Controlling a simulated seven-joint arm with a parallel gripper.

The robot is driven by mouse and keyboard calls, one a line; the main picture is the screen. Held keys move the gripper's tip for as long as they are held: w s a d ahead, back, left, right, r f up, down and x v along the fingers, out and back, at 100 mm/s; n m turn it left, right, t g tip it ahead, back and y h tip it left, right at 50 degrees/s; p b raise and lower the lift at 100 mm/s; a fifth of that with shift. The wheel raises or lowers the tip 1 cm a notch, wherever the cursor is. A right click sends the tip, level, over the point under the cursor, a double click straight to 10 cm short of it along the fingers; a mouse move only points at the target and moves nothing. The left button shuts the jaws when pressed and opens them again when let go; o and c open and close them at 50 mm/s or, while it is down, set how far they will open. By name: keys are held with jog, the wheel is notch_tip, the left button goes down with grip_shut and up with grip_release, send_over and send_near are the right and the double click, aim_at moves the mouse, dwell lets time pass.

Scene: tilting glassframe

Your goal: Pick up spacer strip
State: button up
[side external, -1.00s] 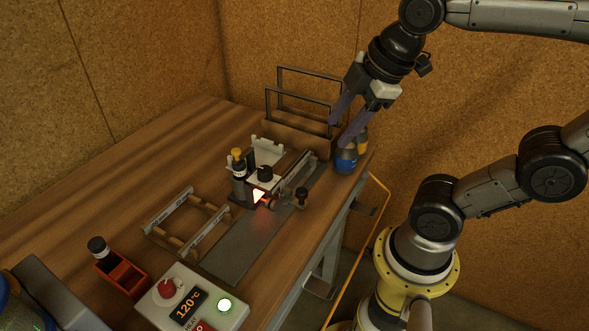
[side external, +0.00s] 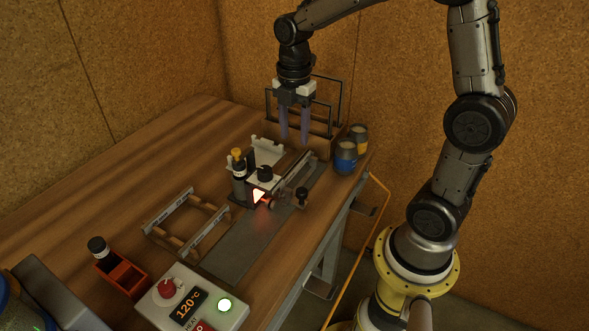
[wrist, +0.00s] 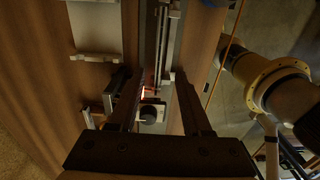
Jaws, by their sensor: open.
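My gripper (side external: 294,136) points down with two fingers apart and nothing between them. It hangs above the back of the bench, in front of the wire frames. In the wrist view my gripper (wrist: 153,85) is open over the glowing fixture. Two pale, labelled strips lie across a wooden rack (side external: 168,238) at the bench's left: a rear strip (side external: 169,211) and a front strip (side external: 208,235). Another long metal strip (side external: 298,171) stands at the fixture (side external: 265,180). I cannot tell for sure which is the spacer strip. My gripper touches none of them.
A wooden box with black wire frames (side external: 341,98) stands at the back. Two jars, one a blue-labelled jar (side external: 346,158), stand at the right edge. A heater control box (side external: 190,299) is in front.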

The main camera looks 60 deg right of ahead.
aim_at(294, 167)
notch_tip(294, 167, down, 10)
jog(key=shift+r, duration=0.1)
dwell(0.4)
grip_shut()
